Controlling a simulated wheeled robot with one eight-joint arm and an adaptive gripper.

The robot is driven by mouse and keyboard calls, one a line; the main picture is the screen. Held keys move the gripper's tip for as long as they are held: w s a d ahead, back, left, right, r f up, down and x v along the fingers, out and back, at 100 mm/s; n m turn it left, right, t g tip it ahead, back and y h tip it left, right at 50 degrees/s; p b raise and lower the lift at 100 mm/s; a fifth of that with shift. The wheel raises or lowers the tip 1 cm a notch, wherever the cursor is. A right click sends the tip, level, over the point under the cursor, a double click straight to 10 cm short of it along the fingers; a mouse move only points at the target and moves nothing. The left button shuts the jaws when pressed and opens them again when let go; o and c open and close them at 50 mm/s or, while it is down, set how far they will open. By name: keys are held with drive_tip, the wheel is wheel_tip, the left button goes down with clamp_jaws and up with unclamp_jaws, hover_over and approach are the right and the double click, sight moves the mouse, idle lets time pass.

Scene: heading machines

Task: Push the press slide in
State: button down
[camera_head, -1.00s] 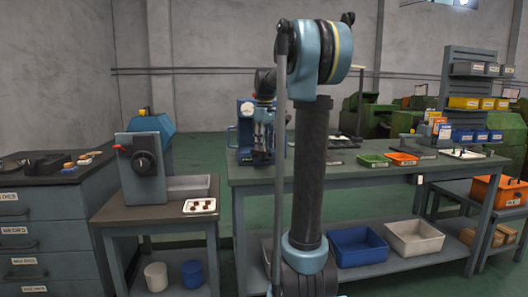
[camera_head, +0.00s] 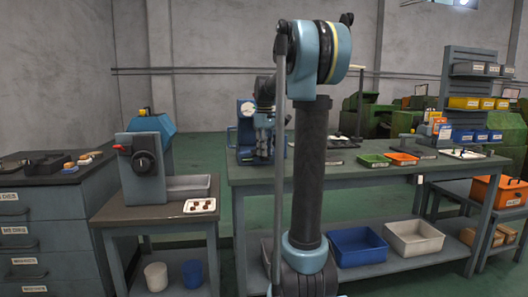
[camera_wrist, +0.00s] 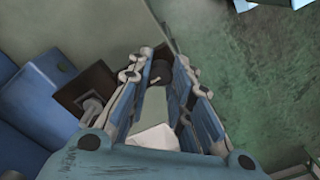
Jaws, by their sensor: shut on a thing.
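The blue press (camera_head: 245,128) with a round dial stands on the left end of the long bench, partly hidden behind my arm. My gripper (camera_head: 263,145) points down at the press's right side. In the wrist view, my gripper (camera_wrist: 162,72) has its fingers close around a small dark, round-ended part (camera_wrist: 158,77), which seems to belong to the press slide. A pale grey block shows between the fingers. The blue press body (camera_wrist: 35,95) lies to the left, with a dark plate and a small metal lever (camera_wrist: 92,108) beside the left finger. The slide's full length is hidden.
The long bench (camera_head: 340,178) carries a green tray (camera_head: 373,160) and an orange tray (camera_head: 403,158). A grey machine with a black knob (camera_head: 144,161) stands on a lower table to the left. Green floor is open between the two tables.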

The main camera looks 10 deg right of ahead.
drive_tip(key=w, duration=0.8)
drive_tip(key=shift+w, duration=0.25)
drive_tip(key=c, duration=1.4)
unclamp_jaws()
drive_tip(key=shift+r, duration=0.1)
wheel_tip(320, 180, up, 12)
drive_tip(key=shift+f, duration=0.15)
